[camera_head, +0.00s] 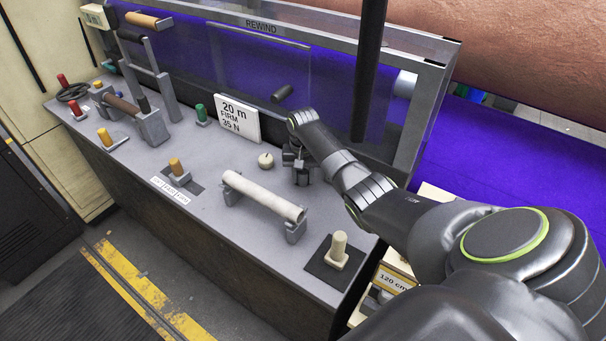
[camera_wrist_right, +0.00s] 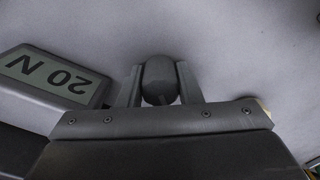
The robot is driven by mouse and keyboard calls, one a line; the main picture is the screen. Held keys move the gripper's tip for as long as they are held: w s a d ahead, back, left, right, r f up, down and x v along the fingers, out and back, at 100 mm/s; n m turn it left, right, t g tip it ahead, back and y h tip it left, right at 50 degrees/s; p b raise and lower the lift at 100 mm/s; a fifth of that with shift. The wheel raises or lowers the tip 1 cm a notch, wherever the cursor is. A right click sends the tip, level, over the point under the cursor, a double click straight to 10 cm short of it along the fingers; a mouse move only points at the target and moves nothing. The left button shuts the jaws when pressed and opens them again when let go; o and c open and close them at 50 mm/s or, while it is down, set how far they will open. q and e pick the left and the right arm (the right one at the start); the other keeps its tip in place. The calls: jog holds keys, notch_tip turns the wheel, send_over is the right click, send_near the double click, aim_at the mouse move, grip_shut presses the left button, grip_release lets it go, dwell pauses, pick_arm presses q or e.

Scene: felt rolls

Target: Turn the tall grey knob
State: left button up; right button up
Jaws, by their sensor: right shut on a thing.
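My right gripper (camera_head: 299,170) reaches down to the grey bench top, below the clear guard marked REWIND. In the right wrist view its two fingers (camera_wrist_right: 160,88) stand on either side of a dark grey, round-topped knob (camera_wrist_right: 159,76) and are shut on it. In the head view the gripper and its shadowy parts mostly hide the knob. A small display reading 20 N (camera_wrist_right: 52,75) is beside the fingers in the wrist view. My left gripper is not in view.
A cream ball knob (camera_head: 266,160) is just left of my right gripper. A pale roll (camera_head: 262,197) on two supports lies in front. A beige post (camera_head: 338,247) stands on a dark plate at the right. A card reading 20 m FIRM 35 N (camera_head: 238,119) stands behind.

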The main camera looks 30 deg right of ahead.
jog(key=shift+r+m+p, duration=0.3)
jog(key=shift+m+p, duration=0.7)
jog(key=shift+p, duration=0.05)
jog(key=m+p, duration=0.2)
jog(key=shift+m, duration=0.3)
jog(key=m+p, duration=0.2)
jog(key=m, duration=0.1)
jog(key=shift+f, duration=0.1)
jog(key=shift+w+f+m+p, duration=0.1)
jog(key=shift+m+p, duration=0.4)
jog(key=shift+m, duration=1.4)
jog(key=o, duration=1)
jog(key=shift+c, duration=0.2)
